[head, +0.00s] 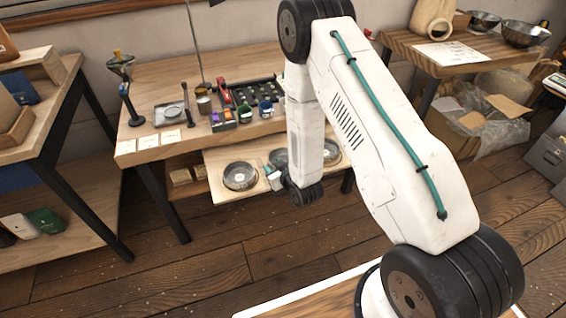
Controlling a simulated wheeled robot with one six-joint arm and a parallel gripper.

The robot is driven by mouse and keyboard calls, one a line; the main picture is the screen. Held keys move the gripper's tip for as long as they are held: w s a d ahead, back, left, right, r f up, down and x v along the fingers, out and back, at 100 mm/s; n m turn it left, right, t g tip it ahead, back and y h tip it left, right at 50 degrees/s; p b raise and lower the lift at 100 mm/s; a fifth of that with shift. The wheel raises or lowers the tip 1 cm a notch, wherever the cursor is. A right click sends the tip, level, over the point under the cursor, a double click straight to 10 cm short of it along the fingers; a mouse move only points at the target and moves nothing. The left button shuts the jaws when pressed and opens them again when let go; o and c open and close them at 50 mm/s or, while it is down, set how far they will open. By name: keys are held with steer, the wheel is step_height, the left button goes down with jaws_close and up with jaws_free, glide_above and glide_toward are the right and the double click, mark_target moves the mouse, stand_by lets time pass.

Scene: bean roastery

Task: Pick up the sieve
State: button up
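Round, metal-rimmed dishes that look like sieves lie in a row on a pulled-out wooden shelf (222,196) below the workbench top. The left sieve (240,176) shows whole. A middle one (278,158) and a right one (331,153) are partly covered by my arm. I cannot tell which one the task means. My gripper (271,180) is low at the shelf's front edge, just right of the left sieve and in front of the middle one. It is small in view, and I cannot tell whether its fingers are open or touch a rim.
The workbench (150,92) above carries a funnel stand (122,70), cups, small colored boxes and a black tray (255,92). A wooden rack (40,150) stands left. A side table (450,55) with bowls and a cardboard box (455,128) are right. The floor in front is clear.

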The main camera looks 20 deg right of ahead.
steer(key=shift+x, duration=1.05)
jaws_close()
steer(key=shift+r, duration=0.1)
